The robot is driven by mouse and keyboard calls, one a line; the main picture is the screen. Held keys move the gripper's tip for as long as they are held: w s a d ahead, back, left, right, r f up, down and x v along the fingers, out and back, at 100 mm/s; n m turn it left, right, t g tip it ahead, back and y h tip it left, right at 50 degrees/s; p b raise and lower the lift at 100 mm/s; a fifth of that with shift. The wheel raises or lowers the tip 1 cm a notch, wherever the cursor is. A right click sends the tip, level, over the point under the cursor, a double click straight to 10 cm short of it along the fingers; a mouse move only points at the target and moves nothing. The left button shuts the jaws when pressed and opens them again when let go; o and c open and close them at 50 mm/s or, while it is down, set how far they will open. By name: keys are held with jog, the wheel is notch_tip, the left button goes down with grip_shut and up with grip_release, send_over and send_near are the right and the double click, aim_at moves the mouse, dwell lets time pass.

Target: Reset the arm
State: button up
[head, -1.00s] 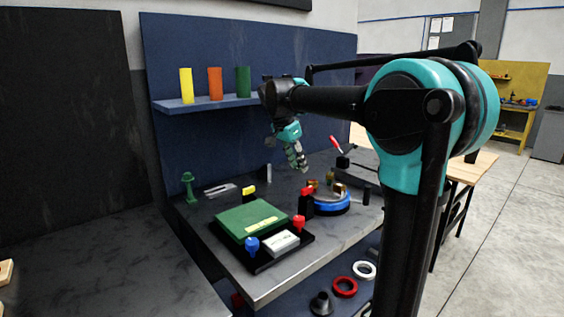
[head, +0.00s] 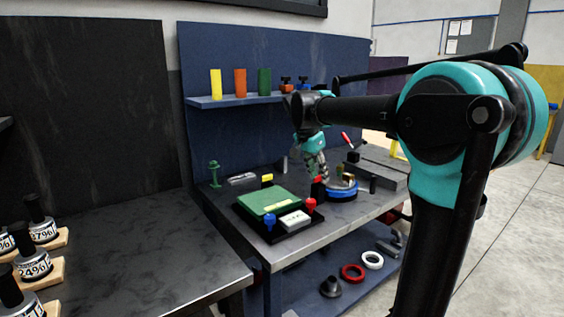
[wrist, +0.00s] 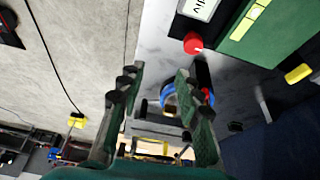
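My gripper (head: 316,165) hangs pointing down over the workbench in the head view, close above the blue ring-shaped positioner (head: 342,193). In the wrist view my gripper (wrist: 158,78) has its two fingers spread apart with nothing between them. The blue positioner (wrist: 168,95) shows behind the right finger, which partly hides it. My arm is stretched out from the right, bent over the bench.
Rings (head: 352,273) lie on the lower shelf.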

jog(key=s+d+f+n+y, duration=0.1)
jog(key=s+d+f+n, duration=0.1)
jog(key=s+f, duration=0.6)
jog(key=s+d+f+n+t+y, duration=0.1)
jog(key=s+d+f+n, duration=0.2)
jog(key=s+f, duration=0.6)
jog(key=s+d+f+n+y, duration=0.1)
jog(key=s+d+f+n, duration=0.1)
jog(key=s+f+n, duration=0.3)
jog(key=s+f, duration=0.3)
jog(key=f, duration=0.2)
jog(key=shift+s+d+t, duration=0.15)
jog(key=shift+s+t, duration=0.15)
jog(key=shift+s, duration=0.05)
jog(key=shift+f, duration=0.1)
